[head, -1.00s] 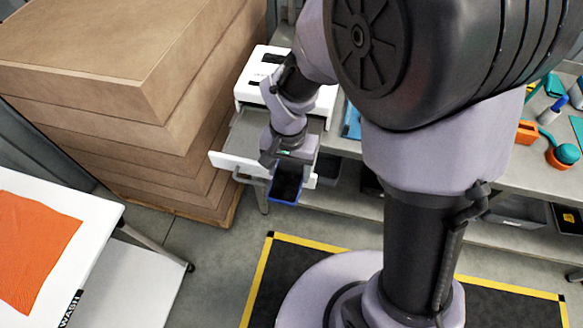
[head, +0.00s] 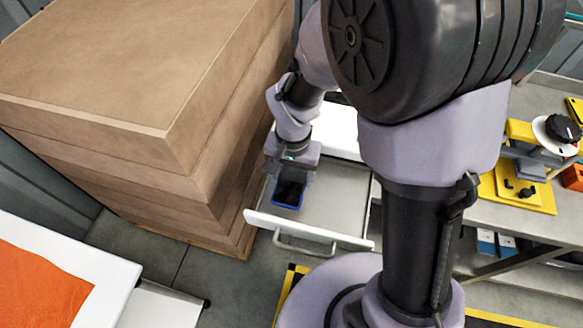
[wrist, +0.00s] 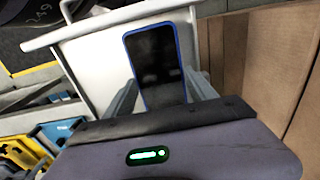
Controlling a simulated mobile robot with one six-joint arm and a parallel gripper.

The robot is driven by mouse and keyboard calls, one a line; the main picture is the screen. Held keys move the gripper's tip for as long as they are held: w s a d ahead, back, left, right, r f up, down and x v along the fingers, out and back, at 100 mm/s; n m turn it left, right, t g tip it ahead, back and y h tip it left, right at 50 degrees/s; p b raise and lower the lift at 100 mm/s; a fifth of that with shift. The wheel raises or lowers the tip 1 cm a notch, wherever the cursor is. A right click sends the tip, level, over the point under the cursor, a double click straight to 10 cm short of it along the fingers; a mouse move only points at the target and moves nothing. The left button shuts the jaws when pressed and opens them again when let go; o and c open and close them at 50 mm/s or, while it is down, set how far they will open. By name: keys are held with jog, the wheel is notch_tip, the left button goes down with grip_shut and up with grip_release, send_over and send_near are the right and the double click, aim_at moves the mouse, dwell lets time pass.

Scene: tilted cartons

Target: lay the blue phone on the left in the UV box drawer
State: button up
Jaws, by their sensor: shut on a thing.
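The blue phone (head: 289,194) has a dark screen and a blue rim. My gripper (head: 290,178) is shut on it, and the phone sticks out past the fingers. In the wrist view the phone (wrist: 155,62) stands between the two fingers (wrist: 160,95), with the pale drawer behind it. The UV box drawer (head: 335,200) is pulled open, its front panel and handle facing the aisle. In the head view the phone is over the left part of the drawer. I cannot tell whether it touches the drawer floor. The white UV box (head: 338,130) is partly hidden by my arm.
A tall stack of brown cartons (head: 130,110) stands close on the left of the drawer. A white table with an orange cloth (head: 40,285) is at lower left. A yellow fixture (head: 520,190) is on the bench at right. The drawer's right part is bare.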

aim_at(292, 178)
jog(key=shift+f+b, duration=0.4)
jog(key=shift+f, duration=0.55)
jog(key=shift+w+a+f, duration=0.1)
jog(key=shift+w+f, duration=0.15)
jog(key=shift+f, duration=0.2)
jog(key=shift+s+f+b, duration=0.15)
jog(key=shift+f+b, duration=0.15)
jog(key=shift+b, duration=0.2)
jog(key=shift+f+b, duration=1.5)
jog(key=shift+f, duration=0.3)
jog(key=shift+f, duration=0.2)
jog(key=o, duration=1.7)
jog(key=shift+c, duration=0.2)
jog(key=shift+r, duration=0.1)
